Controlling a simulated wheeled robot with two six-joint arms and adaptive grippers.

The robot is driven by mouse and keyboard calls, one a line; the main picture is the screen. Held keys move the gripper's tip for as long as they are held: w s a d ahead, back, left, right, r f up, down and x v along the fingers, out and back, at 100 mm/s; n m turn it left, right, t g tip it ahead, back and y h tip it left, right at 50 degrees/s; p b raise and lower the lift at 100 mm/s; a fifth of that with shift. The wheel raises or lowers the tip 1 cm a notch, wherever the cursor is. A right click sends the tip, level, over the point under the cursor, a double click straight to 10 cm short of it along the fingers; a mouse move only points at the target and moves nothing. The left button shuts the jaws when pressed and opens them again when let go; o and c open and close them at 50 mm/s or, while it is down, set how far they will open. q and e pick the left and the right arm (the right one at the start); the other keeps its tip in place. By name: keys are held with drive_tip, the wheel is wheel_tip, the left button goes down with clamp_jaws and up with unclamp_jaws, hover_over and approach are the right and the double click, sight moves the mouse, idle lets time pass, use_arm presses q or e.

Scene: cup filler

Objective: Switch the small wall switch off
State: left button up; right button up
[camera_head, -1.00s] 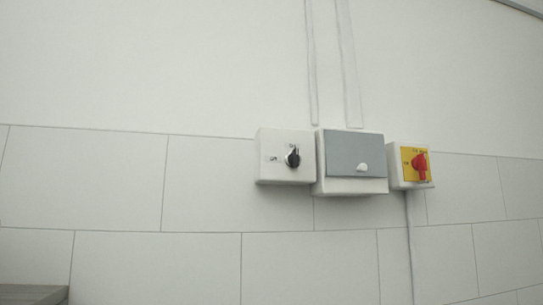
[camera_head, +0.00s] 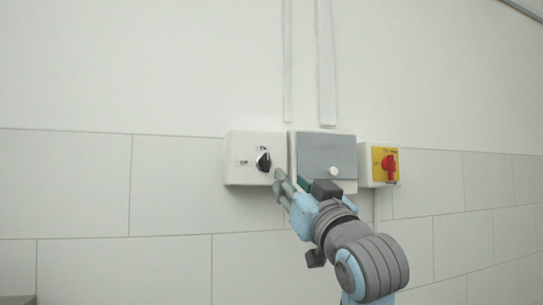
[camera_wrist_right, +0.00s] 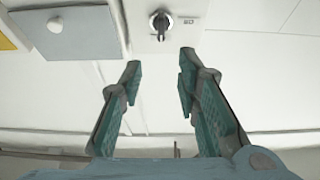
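The small wall switch is a white box (camera_head: 240,172) with a black rotary knob (camera_head: 264,162), on the wall left of a grey-lidded box. The knob points up and right in the head view. In the right wrist view the knob (camera_wrist_right: 160,22) is at the top, ahead of the fingers and apart from them. My right gripper (camera_head: 279,182) is just below and right of the knob in the head view. In the right wrist view the right gripper (camera_wrist_right: 158,72) is open, with nothing between its fingers. My left gripper is in neither view.
A box with a grey lid (camera_head: 318,152) and a white button is beside the switch, partly behind my right gripper. A yellow panel with a red rotary switch (camera_head: 389,168) is further right. Vertical conduits (camera_head: 326,70) run up the wall. The wall left of the switch is clear.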

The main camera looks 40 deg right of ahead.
sight(268, 162)
drive_tip(key=p+x, duration=0.1)
drive_tip(key=x, duration=0.3)
drive_tip(key=p+x, duration=0.2)
drive_tip(key=x, duration=0.3)
drive_tip(key=p+x, duration=0.2)
drive_tip(key=x, duration=0.3)
drive_tip(key=shift+w+f, duration=0.1)
drive_tip(key=shift+f, duration=0.2)
drive_tip(key=shift+w+f, duration=0.1)
clamp_jaws()
